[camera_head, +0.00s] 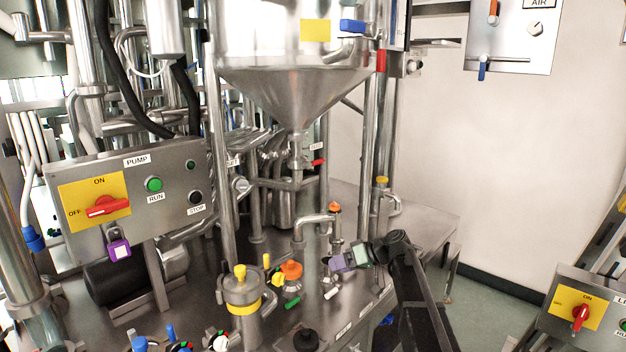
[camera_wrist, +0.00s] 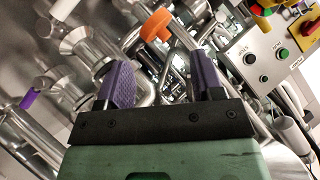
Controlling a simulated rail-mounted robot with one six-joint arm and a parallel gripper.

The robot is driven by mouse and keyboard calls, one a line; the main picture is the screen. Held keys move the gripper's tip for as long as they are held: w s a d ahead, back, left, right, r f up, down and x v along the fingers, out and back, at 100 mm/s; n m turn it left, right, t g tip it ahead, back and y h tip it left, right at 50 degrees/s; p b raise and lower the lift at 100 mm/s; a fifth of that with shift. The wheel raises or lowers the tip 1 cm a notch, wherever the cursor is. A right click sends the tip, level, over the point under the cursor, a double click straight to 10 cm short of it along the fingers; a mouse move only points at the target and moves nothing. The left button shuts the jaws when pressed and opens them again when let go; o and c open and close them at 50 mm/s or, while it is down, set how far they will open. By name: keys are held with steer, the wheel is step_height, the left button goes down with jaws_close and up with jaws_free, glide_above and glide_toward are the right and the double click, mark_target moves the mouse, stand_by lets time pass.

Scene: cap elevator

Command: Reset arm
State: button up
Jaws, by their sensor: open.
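My gripper (camera_head: 342,262) is at the lower middle right in the head view, close beside a bent steel pipe with an orange top (camera_head: 335,208). In the wrist view, the two purple finger pads of my gripper (camera_wrist: 165,80) stand wide apart, with nothing held between them. My dark arm comes up from the lower right of the head view. Behind the fingers in the wrist view are steel pipes and an orange handle (camera_wrist: 157,25).
A steel hopper (camera_head: 296,85) hangs above the steel deck. The pump panel (camera_head: 135,195) with a red switch is at left, and also shows in the wrist view (camera_wrist: 262,62). A yellow-banded canister (camera_head: 241,292) and an orange knob (camera_head: 291,270) stand left of my gripper.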

steer(key=s+d+f+m+g+h+b, duration=0.1)
steer(key=s+d+f+m+h+b, duration=0.4)
steer(key=s, duration=0.6)
steer(key=s+d+f+g+h+b, duration=0.1)
steer(key=s+f+h+b, duration=0.15)
steer(key=s+f, duration=0.7)
steer(key=s+d+f+m+h+b, duration=0.25)
steer(key=s+f+h, duration=0.25)
steer(key=s, duration=0.8)
step_height(320, 180, up, 15)
steer(key=w+p, duration=0.1)
steer(key=p, duration=1.4)
steer(key=shift+d, duration=0.2)
